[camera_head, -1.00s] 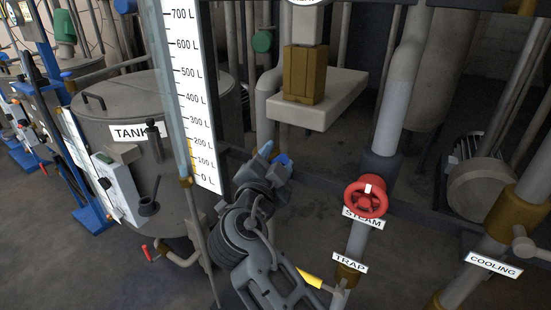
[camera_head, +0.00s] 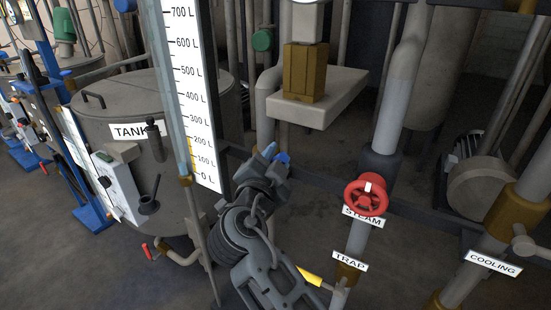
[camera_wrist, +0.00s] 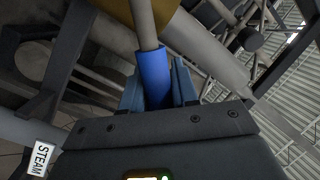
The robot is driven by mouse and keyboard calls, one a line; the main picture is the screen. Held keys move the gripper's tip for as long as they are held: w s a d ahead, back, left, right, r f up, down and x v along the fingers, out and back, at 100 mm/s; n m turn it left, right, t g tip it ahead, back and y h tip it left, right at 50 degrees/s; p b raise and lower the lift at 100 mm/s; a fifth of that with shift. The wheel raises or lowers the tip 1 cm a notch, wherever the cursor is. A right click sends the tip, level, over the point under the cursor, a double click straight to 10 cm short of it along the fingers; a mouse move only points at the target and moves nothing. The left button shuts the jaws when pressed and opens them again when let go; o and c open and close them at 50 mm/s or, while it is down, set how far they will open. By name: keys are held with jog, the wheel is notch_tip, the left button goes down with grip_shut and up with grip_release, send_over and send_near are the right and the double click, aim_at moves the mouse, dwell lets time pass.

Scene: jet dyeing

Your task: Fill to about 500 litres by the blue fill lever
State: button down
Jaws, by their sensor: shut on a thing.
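The blue fill lever (camera_wrist: 154,76) is a blue sleeve on a grey rod. In the wrist view it sits between the jaws of my gripper (camera_wrist: 158,92), which is shut on it. In the head view my gripper (camera_head: 274,155) is beside the level gauge, and a bit of the blue lever (camera_head: 283,157) shows at its tip. The level gauge (camera_head: 205,110) is a white scale marked 0 to 700 L with a sight tube at its left. An amber column in the tube (camera_head: 190,152) reaches about the 200 L mark.
A red STEAM handwheel (camera_head: 366,195) stands right of my arm, above a TRAP label (camera_head: 350,261). A COOLING pipe (camera_head: 493,263) is at the far right. A grey tank (camera_head: 150,105) stands left behind the gauge. Dark floor lies open at the lower left.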

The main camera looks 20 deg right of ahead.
aim_at(266, 139)
jog(key=shift+w+a+r+n+g, duration=0.3)
jog(key=shift+w+n, duration=0.2)
jog(key=shift+n, duration=0.35)
jog(key=shift+w+a+r+n+g, duration=0.15)
jog(key=shift+w+a+r+n, duration=0.3)
jog(key=shift+n, duration=0.35)
jog(key=shift+w+a+r+n+g, duration=0.25)
jog(key=shift+w+n, duration=0.3)
jog(key=shift+n, duration=0.3)
jog(key=c, duration=0.9)
grip_release()
jog(key=shift+c, duration=0.2)
jog(key=shift+a, duration=0.1)
jog(key=b+v, duration=0.2)
jog(key=v, duration=0.5)
jog(key=shift+s+a, duration=0.15)
jog(key=shift+s, duration=0.2)
jog(key=shift+r, duration=0.15)
